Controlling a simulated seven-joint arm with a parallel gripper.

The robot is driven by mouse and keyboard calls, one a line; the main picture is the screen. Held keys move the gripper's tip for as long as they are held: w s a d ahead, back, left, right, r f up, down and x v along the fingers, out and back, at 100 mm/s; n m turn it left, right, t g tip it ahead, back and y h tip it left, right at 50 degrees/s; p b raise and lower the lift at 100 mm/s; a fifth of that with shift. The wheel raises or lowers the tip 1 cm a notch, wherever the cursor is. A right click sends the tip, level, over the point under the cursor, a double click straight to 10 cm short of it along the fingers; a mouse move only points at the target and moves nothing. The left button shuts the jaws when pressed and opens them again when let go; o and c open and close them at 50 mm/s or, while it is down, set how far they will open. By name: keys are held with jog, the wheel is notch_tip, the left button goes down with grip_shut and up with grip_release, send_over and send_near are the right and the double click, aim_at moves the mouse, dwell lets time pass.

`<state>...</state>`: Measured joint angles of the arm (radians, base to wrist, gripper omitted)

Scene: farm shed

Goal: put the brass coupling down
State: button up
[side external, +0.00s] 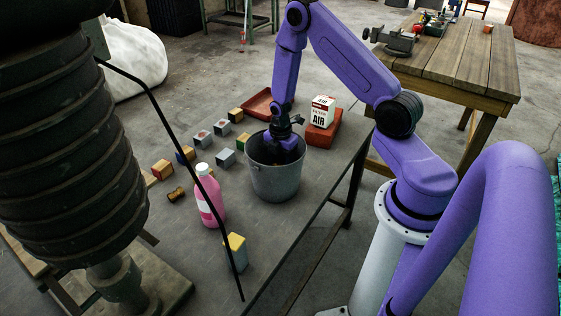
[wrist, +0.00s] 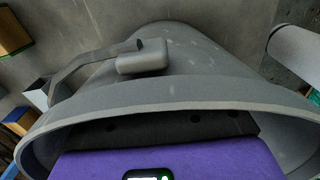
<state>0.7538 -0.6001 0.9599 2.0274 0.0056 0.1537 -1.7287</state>
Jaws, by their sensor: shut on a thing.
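My gripper (side external: 286,150) reaches down into a grey metal bucket (side external: 275,182) on the dark table. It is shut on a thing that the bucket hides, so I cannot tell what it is. In the wrist view the bucket's rim (wrist: 160,101) crosses in front of the gripper's dark front end, and the fingertips are hidden. The bucket's outer wall and handle show beyond the rim. A small brown-gold piece (side external: 176,194), with the look of a brass fitting, lies on the table left of the pink bottle, apart from my gripper.
A pink bottle (side external: 210,201) and a yellow-topped block (side external: 235,251) stand left of and before the bucket. Several small blocks stand in rows to its left. A white-and-red AIR box (side external: 323,110) sits on a red block (side external: 323,129) behind right. A red tray (side external: 260,104) lies behind.

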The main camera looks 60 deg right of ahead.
jog(key=shift+f, duration=0.75)
jog(key=o, duration=1.1)
jog(key=shift+c, duration=0.2)
jog(key=shift+r, duration=0.15)
